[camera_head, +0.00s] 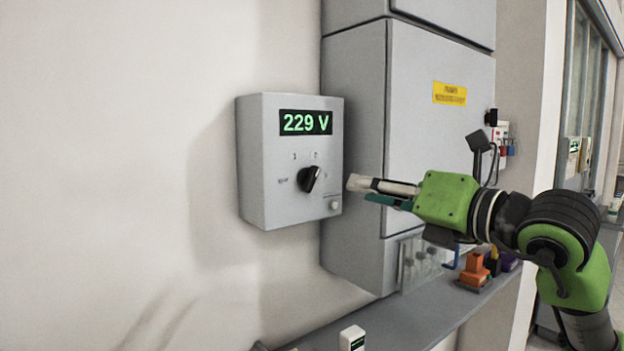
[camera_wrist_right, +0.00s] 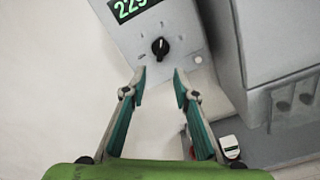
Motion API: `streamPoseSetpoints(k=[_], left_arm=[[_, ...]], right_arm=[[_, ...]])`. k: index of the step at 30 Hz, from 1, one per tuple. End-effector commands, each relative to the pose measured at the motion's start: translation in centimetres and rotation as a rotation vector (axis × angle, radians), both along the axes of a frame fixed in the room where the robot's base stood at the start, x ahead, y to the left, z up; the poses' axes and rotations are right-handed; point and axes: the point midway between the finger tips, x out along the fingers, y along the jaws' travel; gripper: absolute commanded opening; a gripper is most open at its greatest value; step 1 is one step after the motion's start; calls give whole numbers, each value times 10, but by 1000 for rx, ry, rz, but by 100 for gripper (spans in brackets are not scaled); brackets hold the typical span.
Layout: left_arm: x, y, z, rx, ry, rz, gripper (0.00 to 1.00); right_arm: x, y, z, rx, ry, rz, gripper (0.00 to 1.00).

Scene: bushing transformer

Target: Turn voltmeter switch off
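The voltmeter (camera_head: 258,170) is a grey box on the wall with a green display reading "229 V" (camera_head: 305,122). Its black rotary switch (camera_head: 309,179) sits on the front face, tilted with its top toward the right. My right gripper (camera_head: 358,190) is to the right of the switch, apart from it and pointing at the box. In the right wrist view the switch (camera_wrist_right: 159,46) lies ahead of the two fingertips (camera_wrist_right: 159,76), which are spread with nothing between them. My left gripper is in neither view.
A tall grey cabinet (camera_head: 440,140) with a yellow label stands right of the voltmeter. A grey shelf (camera_head: 400,318) below holds an orange item (camera_head: 474,270) and a small white device (camera_head: 352,338). The wall left of the voltmeter is bare.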

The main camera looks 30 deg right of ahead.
Motion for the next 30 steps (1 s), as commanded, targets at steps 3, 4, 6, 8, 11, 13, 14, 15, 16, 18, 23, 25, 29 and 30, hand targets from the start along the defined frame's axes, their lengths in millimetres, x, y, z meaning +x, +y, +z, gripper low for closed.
streamPoseSetpoints(k=[3,4,6,8,11,13,14,15,16,18,23,25,29,30], left_arm=[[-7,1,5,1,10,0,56],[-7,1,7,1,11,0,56],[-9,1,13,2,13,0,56],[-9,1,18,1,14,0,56],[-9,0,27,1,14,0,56],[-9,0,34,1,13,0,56],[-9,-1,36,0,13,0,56],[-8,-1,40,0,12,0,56],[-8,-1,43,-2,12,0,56],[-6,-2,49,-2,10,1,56],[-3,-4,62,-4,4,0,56],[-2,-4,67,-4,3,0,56],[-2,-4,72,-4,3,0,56],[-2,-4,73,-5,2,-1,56]], right_arm=[[7,-2,3,-2,2,-12,27],[11,-2,3,-1,4,-11,27],[22,-1,3,-1,5,-9,27],[32,0,4,-2,5,-9,27],[49,2,5,-1,5,-7,27],[60,3,5,-1,3,-6,27],[65,3,5,0,3,-7,27],[71,4,5,1,4,-6,27],[76,4,5,0,4,-7,27],[87,5,5,0,4,-6,27],[110,7,4,-1,2,-6,27],[118,8,4,1,2,-6,27],[130,9,2,0,2,-6,27],[132,9,2,-1,1,-6,27]])
